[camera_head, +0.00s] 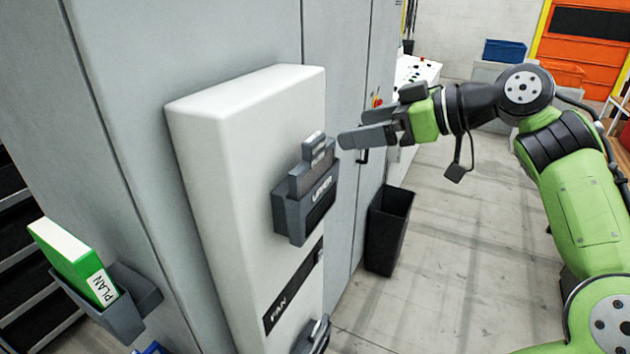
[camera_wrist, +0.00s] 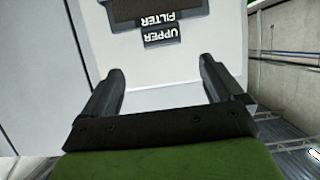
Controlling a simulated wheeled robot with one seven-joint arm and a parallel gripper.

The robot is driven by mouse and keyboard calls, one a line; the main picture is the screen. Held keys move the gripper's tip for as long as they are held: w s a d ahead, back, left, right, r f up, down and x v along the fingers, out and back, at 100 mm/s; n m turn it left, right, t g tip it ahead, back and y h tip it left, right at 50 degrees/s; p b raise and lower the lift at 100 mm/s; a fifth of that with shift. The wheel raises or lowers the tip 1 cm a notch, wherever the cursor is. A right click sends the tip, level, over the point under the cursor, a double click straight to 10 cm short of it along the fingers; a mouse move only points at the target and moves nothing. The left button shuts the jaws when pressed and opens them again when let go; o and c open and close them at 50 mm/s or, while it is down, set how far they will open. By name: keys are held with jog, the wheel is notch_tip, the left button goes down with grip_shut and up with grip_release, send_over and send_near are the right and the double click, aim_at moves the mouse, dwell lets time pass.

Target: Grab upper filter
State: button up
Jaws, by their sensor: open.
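The upper filter (camera_head: 312,163) is a dark grey block with a raised handle. It sits in a grey holder (camera_head: 305,205) marked "UPPER" on the front of a white cabinet box (camera_head: 235,160). In the wrist view a dark part with "UPPER FILTER" lettering (camera_wrist: 162,27) shows upside down at the top edge, beyond my fingertips. My gripper (camera_head: 350,138) is to the right of the filter, near the height of its top, with its fingers pointing towards the cabinet. In the wrist view my gripper (camera_wrist: 162,72) is open, with nothing between its fingers. It appears apart from the filter.
A "FAN" label (camera_head: 293,288) and another dark holder (camera_head: 314,335) are lower on the box. A green "PLAN" binder (camera_head: 75,262) stands in a grey wall pocket at left. A black bin (camera_head: 388,230) stands on the floor by the cabinet.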

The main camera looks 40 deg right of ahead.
aim_at(319, 139)
jog(key=x, duration=0.7)
jog(key=shift+a+r, duration=0.15)
jog(key=shift+a, duration=0.1)
jog(key=x, duration=0.5)
jog(key=shift+s+f, duration=0.1)
jog(key=shift+f, duration=0.2)
jog(key=shift+s+d, duration=0.1)
jog(key=shift+s, duration=0.05)
jog(key=shift+c, duration=1.2)
jog(key=c, duration=1.1)
